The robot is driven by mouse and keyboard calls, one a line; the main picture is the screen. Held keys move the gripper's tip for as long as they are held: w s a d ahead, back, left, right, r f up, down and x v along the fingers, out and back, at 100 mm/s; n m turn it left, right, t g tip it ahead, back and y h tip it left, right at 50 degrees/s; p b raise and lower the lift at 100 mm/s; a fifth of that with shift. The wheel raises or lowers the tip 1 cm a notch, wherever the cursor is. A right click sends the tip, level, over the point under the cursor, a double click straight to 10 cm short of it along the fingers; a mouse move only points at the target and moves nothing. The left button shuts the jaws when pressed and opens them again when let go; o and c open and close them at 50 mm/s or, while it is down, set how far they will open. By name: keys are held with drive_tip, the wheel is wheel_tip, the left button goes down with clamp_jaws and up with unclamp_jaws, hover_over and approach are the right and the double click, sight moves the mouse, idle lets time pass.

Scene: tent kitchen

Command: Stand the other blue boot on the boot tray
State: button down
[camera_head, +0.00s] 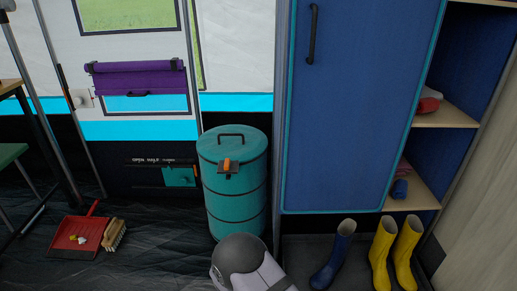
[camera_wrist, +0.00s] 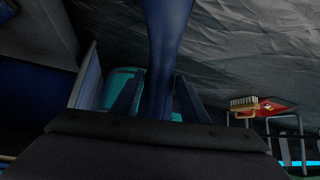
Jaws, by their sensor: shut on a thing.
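One blue boot (camera_head: 334,256) stands upright on the dark boot tray (camera_head: 297,250) at the left of the yellow boots, in the head view. My gripper (camera_wrist: 158,103) shows in the wrist view, shut on a second dark blue boot (camera_wrist: 166,35). The held boot runs from between the fingers up past the top edge of the picture, so much of it is out of view. My gripper and the held boot are not visible in the head view; only a rounded grey part of my arm shows at its bottom edge.
Two yellow boots (camera_head: 394,252) stand at the right of the tray, below the blue cabinet door (camera_head: 358,110). A teal canister (camera_head: 234,183) stands left of the cabinet. A red dustpan (camera_head: 80,232) and a brush (camera_head: 114,235) lie on the dark floor at the left.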

drive_tip(key=shift+n+y, duration=0.3)
drive_tip(key=s+d, duration=0.3)
drive_tip(key=s, duration=0.1)
drive_tip(key=shift+s+r, duration=0.1)
drive_tip(key=shift+r, duration=0.1)
drive_tip(key=w+d+r+m+h+p, duration=0.15)
drive_tip(key=d+r+p, duration=0.5)
drive_tip(key=r, duration=0.95)
drive_tip(key=w+d+r+m+h+p, duration=0.1)
drive_tip(key=d+r+m+h+p, duration=0.15)
drive_tip(key=d+r+p, duration=0.9)
drive_tip(key=w+d+r+m+h+p, duration=0.15)
drive_tip(key=d+r, duration=0.25)
drive_tip(key=r, duration=1.6)
wheel_tip(320, 180, up, 27)
drive_tip(key=w+n+y+p, duration=0.1)
drive_tip(key=n+y+p, duration=0.1)
drive_tip(key=p, duration=3.3)
drive_tip(key=shift+w+a+r+y, duration=0.15)
drive_tip(key=shift+w+a+y, duration=0.15)
drive_tip(key=shift+y, duration=0.25)
drive_tip(key=shift+n, duration=0.35)
